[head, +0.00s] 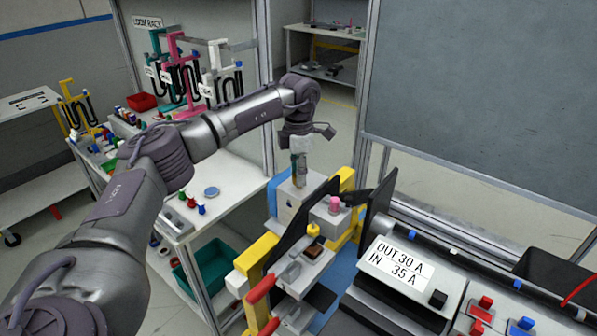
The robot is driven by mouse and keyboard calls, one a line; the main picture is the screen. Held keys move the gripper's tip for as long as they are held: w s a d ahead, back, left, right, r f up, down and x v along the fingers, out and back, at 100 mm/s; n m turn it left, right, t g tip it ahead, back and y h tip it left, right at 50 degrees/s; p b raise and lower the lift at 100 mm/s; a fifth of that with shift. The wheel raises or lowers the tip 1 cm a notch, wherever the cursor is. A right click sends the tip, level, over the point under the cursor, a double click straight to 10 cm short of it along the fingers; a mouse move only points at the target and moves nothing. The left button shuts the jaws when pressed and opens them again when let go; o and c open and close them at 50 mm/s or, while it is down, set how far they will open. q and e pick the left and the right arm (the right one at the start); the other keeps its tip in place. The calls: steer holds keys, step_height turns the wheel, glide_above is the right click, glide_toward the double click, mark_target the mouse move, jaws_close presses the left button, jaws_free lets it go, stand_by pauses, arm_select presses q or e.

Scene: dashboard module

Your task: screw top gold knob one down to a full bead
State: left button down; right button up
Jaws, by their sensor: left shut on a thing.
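My left gripper (299,180) points straight down onto the top of the pale grey dashboard module (289,205). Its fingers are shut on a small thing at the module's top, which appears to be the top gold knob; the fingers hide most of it. Whether a bead shows under it is too small to tell. The module stands between dark plates and yellow brackets (258,252). A pink knob (335,204) and an amber-brown knob (313,230) sit in front of it, apart from my gripper. My right gripper is not in view.
A dark plate (378,212) rises close to the right of the module. A label box (397,264) reads "OUT 30 A, IN 35 A". A white table (220,172) with small coloured knobs and a loop rack (175,75) stands behind my left arm.

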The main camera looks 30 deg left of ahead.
arm_select(q)
steer(key=shift+r, duration=0.1)
stand_by(0.3)
steer(key=c, duration=0.8)
jaws_free()
steer(key=shift+o, duration=0.2)
step_height(320, 180, up, 12)
